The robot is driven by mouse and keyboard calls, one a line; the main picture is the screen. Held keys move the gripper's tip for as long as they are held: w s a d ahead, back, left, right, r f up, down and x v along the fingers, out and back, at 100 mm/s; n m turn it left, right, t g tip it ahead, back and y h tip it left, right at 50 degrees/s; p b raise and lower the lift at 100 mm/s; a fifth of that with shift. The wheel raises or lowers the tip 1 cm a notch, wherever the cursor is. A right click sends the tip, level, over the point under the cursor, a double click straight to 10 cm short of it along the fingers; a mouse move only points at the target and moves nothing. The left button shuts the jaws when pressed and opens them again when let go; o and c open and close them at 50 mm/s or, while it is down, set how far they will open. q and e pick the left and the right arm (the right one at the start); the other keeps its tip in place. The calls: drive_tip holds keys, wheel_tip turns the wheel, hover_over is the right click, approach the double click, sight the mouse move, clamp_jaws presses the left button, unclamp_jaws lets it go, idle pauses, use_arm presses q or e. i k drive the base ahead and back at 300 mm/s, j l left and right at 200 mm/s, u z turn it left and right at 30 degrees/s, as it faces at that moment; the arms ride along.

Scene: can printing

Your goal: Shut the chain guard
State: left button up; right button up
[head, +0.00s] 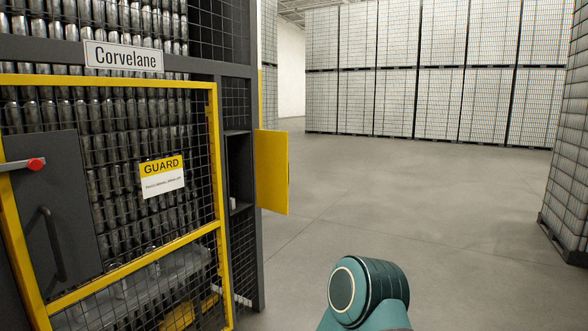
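A yellow-framed mesh guard (217,170) with a "GUARD" sign (162,176) covers the front of the Corvelane machine on the left. A dark panel (62,205) with a bar handle (53,243) and a red-tipped lever (33,164) is set in its left part. A small yellow door (272,172) stands swung out at the machine's right edge, beside a dark open recess (240,170). I cannot tell from labels which of these is the chain guard. Neither gripper is in view; only a teal link of my own arm shows at the bottom.
Rows of cans (100,120) fill the machine behind the mesh. Tall pallet stacks (400,60) line the back, and another stack (570,150) stands at the right edge. The grey floor (400,200) between is clear.

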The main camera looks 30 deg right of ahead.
sight(271, 147)
drive_tip(key=z, duration=0.45)
drive_tip(key=i+l+u, duration=0.25)
drive_tip(key=i+l, duration=1.7)
drive_tip(key=i+j, duration=0.05)
drive_tip(key=i, duration=0.1)
